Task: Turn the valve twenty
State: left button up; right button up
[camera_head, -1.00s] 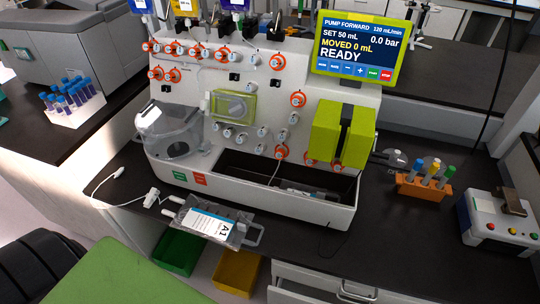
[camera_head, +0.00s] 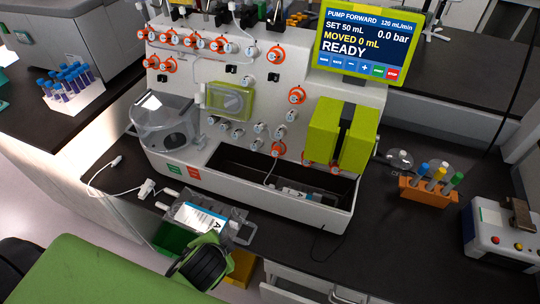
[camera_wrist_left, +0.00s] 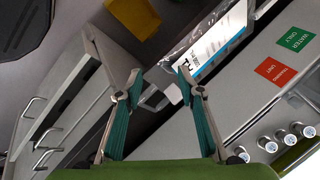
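The white processor panel (camera_head: 235,70) carries several round valves with small blue-and-white faces. Some have orange surrounds, such as the valve at upper right (camera_head: 275,54) and the one below it (camera_head: 296,96); others are plain grey, such as one low in the middle (camera_head: 280,131). Their numbers are too small to read, so I cannot tell which is twenty. My left gripper (camera_wrist_left: 159,73) is open and empty, its two teal-padded fingers apart. Several grey valves (camera_wrist_left: 266,144) show at lower right there. A green-and-black part of my arm is low in the head view; its fingertips are not distinguishable there. My right gripper is out of view.
A labelled bag (camera_head: 200,218) lies at the bench's front edge, with a white cable and clip (camera_head: 147,188) to its left. A green pump cover (camera_head: 230,100), clear bowl (camera_head: 165,125) and tall green blocks (camera_head: 325,130) stick out from the panel. The screen (camera_head: 365,42) reads READY.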

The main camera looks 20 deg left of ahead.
pick_arm(q)
jog(key=w+r+m+t, duration=0.1)
jog(key=w+a+r+m+y, duration=0.1)
jog(key=m, duration=0.1)
jog(key=w+a+r+m+t, duration=0.1)
jog(key=shift+w+r+m+t+y, duration=0.1)
jog(key=shift+w+m+t+y, duration=0.2)
jog(key=shift+w, duration=0.1)
jog(key=w+r+m+t, duration=0.4)
jog(key=m, duration=0.2)
jog(key=m+t+h, duration=0.5)
jog(key=m+t, duration=0.1)
jog(key=m, duration=1.2)
send_near(275, 155)
jog(key=w+p, duration=0.3)
jog(key=w, duration=0.4)
jog(key=shift+w, duration=0.85)
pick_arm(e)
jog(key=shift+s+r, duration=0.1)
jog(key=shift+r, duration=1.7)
pick_arm(q)
grip_shut()
